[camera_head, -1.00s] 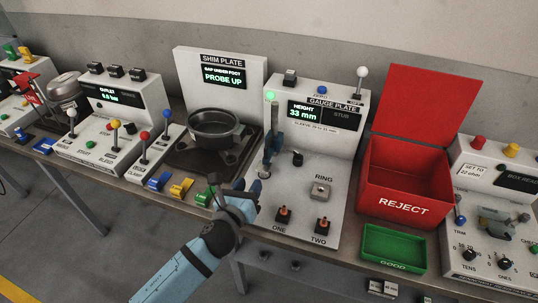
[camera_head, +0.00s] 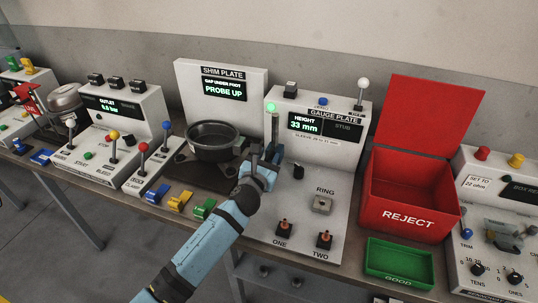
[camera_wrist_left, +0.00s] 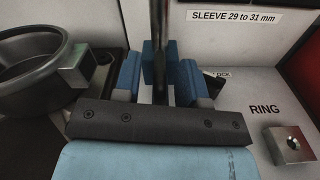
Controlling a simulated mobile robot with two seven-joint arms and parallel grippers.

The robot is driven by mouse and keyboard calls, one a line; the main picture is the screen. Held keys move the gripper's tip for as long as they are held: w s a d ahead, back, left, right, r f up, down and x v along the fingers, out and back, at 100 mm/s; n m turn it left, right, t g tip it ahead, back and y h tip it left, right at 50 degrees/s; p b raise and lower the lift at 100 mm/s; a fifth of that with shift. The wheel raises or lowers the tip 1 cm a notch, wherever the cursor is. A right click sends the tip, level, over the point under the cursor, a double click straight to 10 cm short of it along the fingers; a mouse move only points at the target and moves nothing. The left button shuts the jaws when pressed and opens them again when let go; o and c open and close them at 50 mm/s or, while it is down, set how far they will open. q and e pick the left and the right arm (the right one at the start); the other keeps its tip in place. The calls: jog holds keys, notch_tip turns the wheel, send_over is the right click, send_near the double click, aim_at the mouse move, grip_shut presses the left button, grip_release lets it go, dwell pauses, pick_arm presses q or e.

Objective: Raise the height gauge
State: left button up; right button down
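The height gauge is an upright dark post (camera_head: 275,128) on the white gauge plate station, with a blue slider block (camera_wrist_left: 154,62) on the post. The display (camera_head: 311,126) reads HEIGHT 33 mm. My left gripper (camera_head: 263,162) is at the post, low in front of it. In the left wrist view, its two blue fingers (camera_wrist_left: 158,80) stand apart on either side of the post, around the slider block. The fingers look open; I cannot tell whether either touches the block. In the head view the gripper hides most of the slider. My right gripper is not in view.
The shim plate station with a round metal bowl (camera_head: 213,141) stands close on the left. The red reject bin (camera_head: 409,219) and green tray (camera_head: 399,279) are to the right.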

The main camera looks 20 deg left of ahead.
pick_arm(q)
jog(key=shift+w, duration=0.75)
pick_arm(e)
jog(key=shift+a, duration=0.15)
